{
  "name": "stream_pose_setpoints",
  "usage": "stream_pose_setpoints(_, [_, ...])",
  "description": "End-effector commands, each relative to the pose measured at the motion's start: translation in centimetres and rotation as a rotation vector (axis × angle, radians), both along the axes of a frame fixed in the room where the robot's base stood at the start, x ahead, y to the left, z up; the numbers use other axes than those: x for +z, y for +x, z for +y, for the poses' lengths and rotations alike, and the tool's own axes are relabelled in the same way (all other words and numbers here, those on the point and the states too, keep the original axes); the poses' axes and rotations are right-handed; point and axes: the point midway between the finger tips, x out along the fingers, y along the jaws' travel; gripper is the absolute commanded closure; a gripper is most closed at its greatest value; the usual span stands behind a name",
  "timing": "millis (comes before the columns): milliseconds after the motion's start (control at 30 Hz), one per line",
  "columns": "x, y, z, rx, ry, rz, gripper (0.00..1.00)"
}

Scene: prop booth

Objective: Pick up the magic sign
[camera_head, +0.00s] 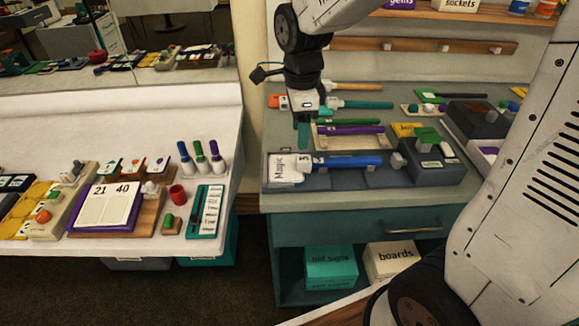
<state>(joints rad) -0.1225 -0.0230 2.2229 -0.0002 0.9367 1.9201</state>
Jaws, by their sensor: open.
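The magic sign (286,169) is a pale panel with "Magic" written on it, sitting at the left end of a dark grey rack on the counter. Beside it a small light piece bears a digit, and a blue rod (347,162) extends to the right; I cannot tell whether these are all one object. My gripper (303,138) hangs pointing down just above and behind the sign's right side. It is open, with teal fingertips, and nothing shows between them. The small gap between the fingertips and the sign is hard to judge from this view.
Green and purple rods (350,130) lie on a rack just behind the sign. A drawer with a handle (413,228) is below the counter. A white table (110,125) with boards and bottles stands left.

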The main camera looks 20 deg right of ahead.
Motion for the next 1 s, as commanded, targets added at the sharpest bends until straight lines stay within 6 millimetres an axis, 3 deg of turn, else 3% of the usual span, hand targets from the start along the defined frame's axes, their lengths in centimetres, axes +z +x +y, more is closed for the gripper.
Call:
stream_pose_setpoints(167, [-1.5,0.9,0.4,-0.088,-0.001,0.007,0.45])
stream_pose_setpoints(700, [-8.3,1.0,0.2,-0.088,-0.001,0.008,0.45])
stream_pose_setpoints(967, [-8.6,1.1,0.1,-0.088,-0.001,0.004,0.45])
stream_pose_setpoints(1000, [-8.6,1.1,0.1,-0.088,-0.001,0.004,0.51])
